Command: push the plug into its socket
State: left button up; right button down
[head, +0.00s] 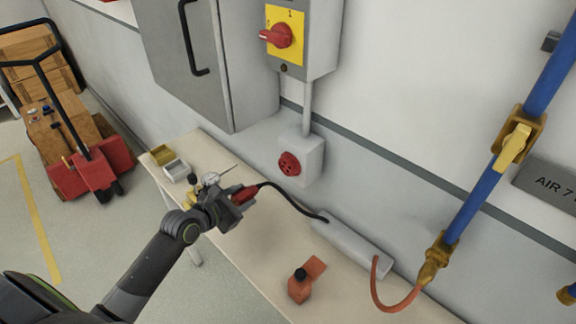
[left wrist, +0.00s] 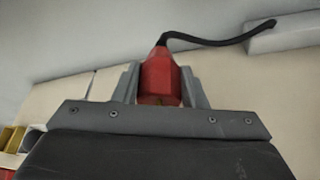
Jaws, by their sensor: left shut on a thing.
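The red plug (head: 245,194) with a black cable is held in my left gripper (head: 232,203), above the narrow bench and apart from the wall. The left wrist view shows the plug (left wrist: 160,78) between the two grey fingers, its cable running up and to the right. The red round socket (head: 290,163) sits on a grey box on the wall, to the right of and above the plug in the head view. The socket does not show in the left wrist view. My right gripper is in neither view.
The bench (head: 255,255) carries a grey cable housing (head: 350,247), an orange block with a black knob (head: 300,287), and small yellow and white bins (head: 175,169). A switch box with a red handle (head: 283,36) hangs above the socket. A blue pipe (head: 478,190) stands right.

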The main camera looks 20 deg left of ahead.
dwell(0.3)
pick_arm(q)
jog(key=s+d+r+m+g+h, duration=0.5)
jog(key=s+d+r+m+h, duration=0.3)
jog(key=s+d+r, duration=0.3)
jog(key=shift+d+r, duration=0.65)
jog(key=shift+d, duration=0.1)
jog(key=d+r+m+g+h, duration=0.1)
jog(key=d+r+m+g, duration=0.2)
jog(key=d, duration=0.4)
jog(key=d+r+m+g+h, duration=0.1)
jog(key=d+r+m+g, duration=0.3)
jog(key=d+m+g, duration=0.1)
jog(key=shift+d+g+h, duration=0.3)
jog(key=shift+d+g, duration=0.5)
jog(key=shift+d, duration=0.1)
jog(key=shift+a+r, duration=0.1)
jog(key=s+a+r+n+t, duration=0.2)
jog(key=a+r+n+t, duration=0.1)
jog(key=a+r+t, duration=0.1)
jog(key=shift+r, duration=0.4)
